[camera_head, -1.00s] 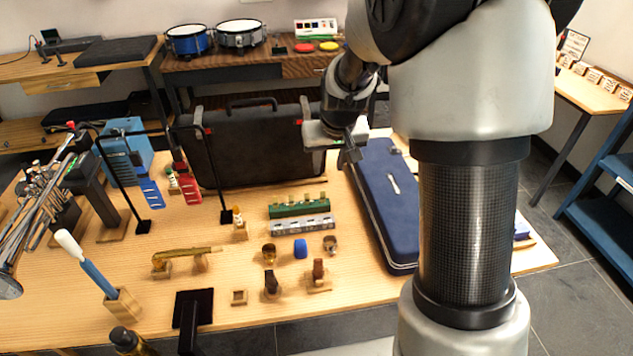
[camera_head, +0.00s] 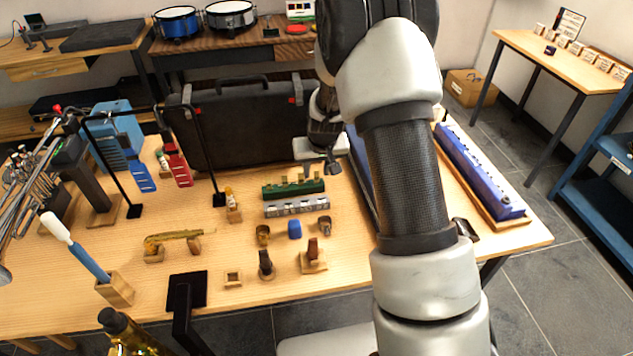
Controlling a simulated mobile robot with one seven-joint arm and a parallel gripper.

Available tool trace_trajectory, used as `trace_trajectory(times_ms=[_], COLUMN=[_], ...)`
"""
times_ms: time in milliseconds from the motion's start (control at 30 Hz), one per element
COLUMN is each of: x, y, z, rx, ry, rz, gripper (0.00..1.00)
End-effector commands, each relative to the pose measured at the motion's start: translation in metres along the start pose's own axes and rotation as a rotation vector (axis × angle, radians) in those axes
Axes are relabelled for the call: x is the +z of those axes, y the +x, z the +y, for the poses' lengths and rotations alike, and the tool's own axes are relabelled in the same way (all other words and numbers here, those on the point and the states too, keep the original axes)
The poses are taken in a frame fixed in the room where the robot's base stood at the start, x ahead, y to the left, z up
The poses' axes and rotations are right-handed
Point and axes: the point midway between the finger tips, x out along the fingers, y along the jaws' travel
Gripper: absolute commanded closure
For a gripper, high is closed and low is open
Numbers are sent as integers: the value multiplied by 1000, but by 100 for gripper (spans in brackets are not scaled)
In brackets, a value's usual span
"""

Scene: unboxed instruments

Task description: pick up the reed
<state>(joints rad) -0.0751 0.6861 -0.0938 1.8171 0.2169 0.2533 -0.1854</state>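I cannot tell for sure which thing is the reed. Small tan pieces (camera_head: 284,180) stand in a green holder (camera_head: 293,190) near the middle of the table; they may be reeds. A small brown upright piece (camera_head: 313,246) on a wooden stand (camera_head: 314,263) is nearer the front. My gripper (camera_head: 333,169) is above the table, just right of and behind the green holder, and points down. It appears apart from the things below. Its fingers are small and dark, and their gap is not clear. I see nothing held in it.
A grey slotted bar (camera_head: 297,206) lies in front of the green holder. A black case (camera_head: 240,128) stands behind. A black stand (camera_head: 187,292) rises at the front.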

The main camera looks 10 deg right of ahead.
Motion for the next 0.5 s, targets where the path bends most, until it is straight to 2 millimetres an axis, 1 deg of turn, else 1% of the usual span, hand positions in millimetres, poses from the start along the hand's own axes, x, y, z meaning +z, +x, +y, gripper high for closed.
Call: trace_trajectory(times_ms=[33, 100, 333, 367, 500], x=[1, 0, 0, 0, 0], y=[7, 12, 13, 13, 13], z=[0, 0, 0, 0, 0], rx=[0, 0, 0, 0, 0], ry=[0, 0, 0, 0, 0], rz=[-1, 0, 1, 1, 1], gripper=[66, 66, 66, 67, 91])
